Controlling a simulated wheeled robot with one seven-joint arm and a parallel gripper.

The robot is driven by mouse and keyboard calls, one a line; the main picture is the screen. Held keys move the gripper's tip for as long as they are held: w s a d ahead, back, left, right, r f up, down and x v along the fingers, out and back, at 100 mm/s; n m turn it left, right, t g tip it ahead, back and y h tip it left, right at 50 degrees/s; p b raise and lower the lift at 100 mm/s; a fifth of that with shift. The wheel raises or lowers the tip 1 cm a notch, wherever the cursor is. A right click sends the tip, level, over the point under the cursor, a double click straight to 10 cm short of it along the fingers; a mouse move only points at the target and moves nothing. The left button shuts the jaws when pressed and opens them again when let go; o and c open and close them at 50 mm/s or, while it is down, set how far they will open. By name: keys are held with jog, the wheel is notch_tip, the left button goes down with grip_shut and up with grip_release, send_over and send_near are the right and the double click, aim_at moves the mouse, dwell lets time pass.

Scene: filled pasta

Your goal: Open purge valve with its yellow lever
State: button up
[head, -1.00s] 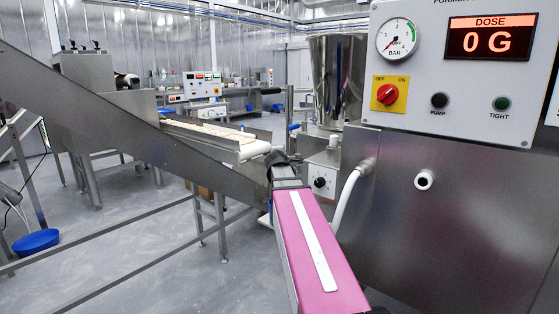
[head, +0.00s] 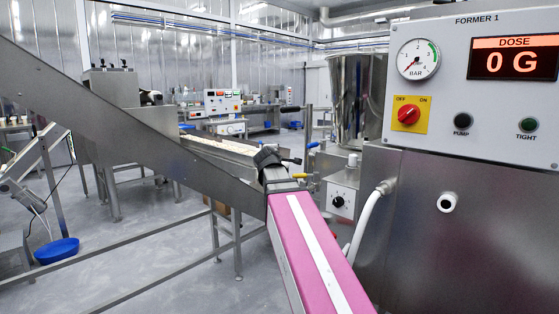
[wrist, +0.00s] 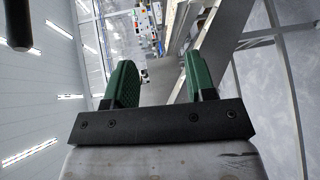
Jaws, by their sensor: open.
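A small yellow lever (head: 300,175) shows in the head view just right of the end of my arm, below a blue-handled lever (head: 314,145). Both are by the steel hopper and the small box with a black knob. The valve body behind the yellow lever is partly hidden and too small to make out. The dark end of my arm is left of the yellow lever in the picture; the gap in depth is unclear. In the wrist view my gripper (wrist: 158,80) has its two green fingers apart with nothing between them. The lever cannot be made out there.
The former's control panel (head: 475,95) reads 0 G, with a gauge and red switch. Its steel cabinet (head: 470,235) fills the right side. A white hose (head: 365,220) curves beside it. A sloping steel side plate (head: 130,130) and rails are at left, with a conveyor (head: 220,147) behind.

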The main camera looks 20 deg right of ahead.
dwell(0.3)
jog(key=m+g+h, duration=0.6)
jog(key=g+h, duration=0.3)
jog(key=g, duration=0.3)
send_near(298, 177)
jog(key=w+d, duration=0.1)
jog(key=shift+n, duration=0.3)
jog(key=x, duration=1)
jog(key=shift+w+a+f, duration=0.1)
jog(key=shift+w+f, duration=0.1)
jog(key=shift+w, duration=0.15)
grip_shut()
